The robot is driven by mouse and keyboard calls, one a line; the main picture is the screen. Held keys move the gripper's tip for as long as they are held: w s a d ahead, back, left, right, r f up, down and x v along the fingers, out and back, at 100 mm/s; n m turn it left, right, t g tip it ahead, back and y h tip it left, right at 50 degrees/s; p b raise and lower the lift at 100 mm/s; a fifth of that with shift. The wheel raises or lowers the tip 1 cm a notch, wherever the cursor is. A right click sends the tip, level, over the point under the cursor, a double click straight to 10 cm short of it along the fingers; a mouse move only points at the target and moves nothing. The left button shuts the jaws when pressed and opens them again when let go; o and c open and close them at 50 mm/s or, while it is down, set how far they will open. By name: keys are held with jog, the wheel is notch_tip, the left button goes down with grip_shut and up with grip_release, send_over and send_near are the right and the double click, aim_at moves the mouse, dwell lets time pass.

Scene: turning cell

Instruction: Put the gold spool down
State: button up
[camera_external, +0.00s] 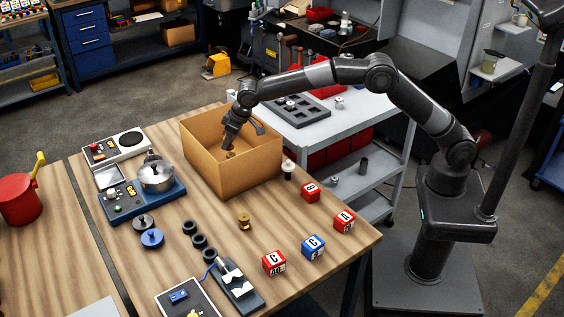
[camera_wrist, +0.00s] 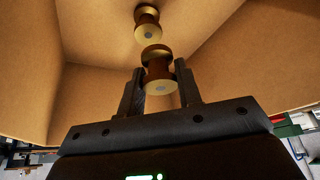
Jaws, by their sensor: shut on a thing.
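My gripper (camera_external: 228,146) reaches down into the open cardboard box (camera_external: 211,168) on the wooden table. In the wrist view my gripper (camera_wrist: 161,78) is shut on a gold spool (camera_wrist: 157,72), held between its two fingers inside the box. A second gold spool (camera_wrist: 148,22) is in the box just beyond the held one. In the external view a gold bit (camera_external: 232,154) shows by the fingertips; I cannot tell which spool it is. Another gold spool (camera_external: 245,221) stands on the table in front of the box. The gap between the held spool and the box floor is hard to judge.
A pot (camera_external: 157,175) on a blue unit stands left of the box. A black-and-white spool-like piece (camera_external: 288,169) stands close to the box's right corner. Lettered cubes (camera_external: 312,245), black rings (camera_external: 199,241) and a blue knob (camera_external: 152,238) lie in front. The box walls surround my gripper.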

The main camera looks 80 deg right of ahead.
aim_at(229, 147)
jog(key=shift+f, duration=1.6)
jog(key=shift+f, duration=0.15)
jog(key=o, duration=1)
jog(key=shift+c, duration=0.2)
